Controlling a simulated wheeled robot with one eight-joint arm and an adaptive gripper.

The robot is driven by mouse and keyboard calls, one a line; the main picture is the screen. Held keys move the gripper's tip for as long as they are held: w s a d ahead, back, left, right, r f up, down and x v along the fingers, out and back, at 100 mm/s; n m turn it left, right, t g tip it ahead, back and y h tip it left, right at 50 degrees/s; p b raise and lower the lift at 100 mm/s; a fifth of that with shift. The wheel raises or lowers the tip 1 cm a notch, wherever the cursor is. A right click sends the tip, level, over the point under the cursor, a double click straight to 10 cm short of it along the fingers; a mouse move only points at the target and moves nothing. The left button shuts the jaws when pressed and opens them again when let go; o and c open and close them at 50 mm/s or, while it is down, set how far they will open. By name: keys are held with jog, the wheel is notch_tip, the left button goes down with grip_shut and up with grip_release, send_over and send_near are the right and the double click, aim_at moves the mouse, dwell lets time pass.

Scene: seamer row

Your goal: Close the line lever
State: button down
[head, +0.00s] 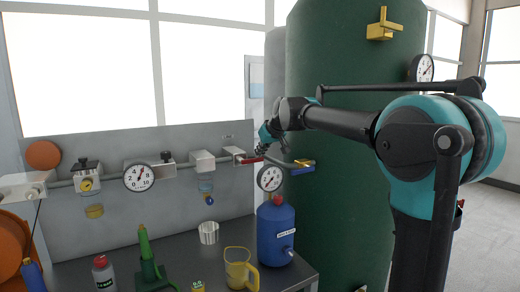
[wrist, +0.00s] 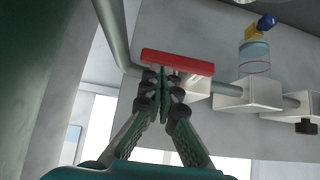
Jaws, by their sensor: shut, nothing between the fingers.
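The red lever (head: 251,160) sits on a pale valve body on the wall pipe, left of the green tank. It lies roughly along the pipe. In the wrist view the red lever (wrist: 190,65) spans the space just beyond my fingertips. My gripper (wrist: 163,88) is shut with nothing between its fingers. Its tips are at the lever, near its left half in the wrist view; I cannot tell if they touch. In the head view my gripper (head: 261,149) is small and partly blends with the lever and pipe.
The green tank (head: 335,215) stands close beside my arm. Below are a blue jug (head: 275,238), yellow pitcher (head: 240,270) and metal cup (head: 208,233) on the bench.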

jog(key=shift+w+d+f+m+g+y, duration=0.1)
jog(key=shift+d+f+m+g+y, duration=0.1)
jog(key=shift+f+m+g+y, duration=0.15)
dwell(0.6)
jog(key=shift+w+d+f+m+g+y, duration=0.2)
jog(key=shift+f+m+g+y, duration=0.15)
jog(key=shift+f+y, duration=0.2)
jog(key=shift+w+d+f+m+g+y, duration=0.1)
jog(key=shift+d+f+m+g+y, duration=0.15)
jog(key=shift+f+y, duration=0.3)
jog(key=shift+s+a+f, duration=0.1)
jog(key=shift+a+f, duration=0.05)
jog(key=shift+f, duration=0.55)
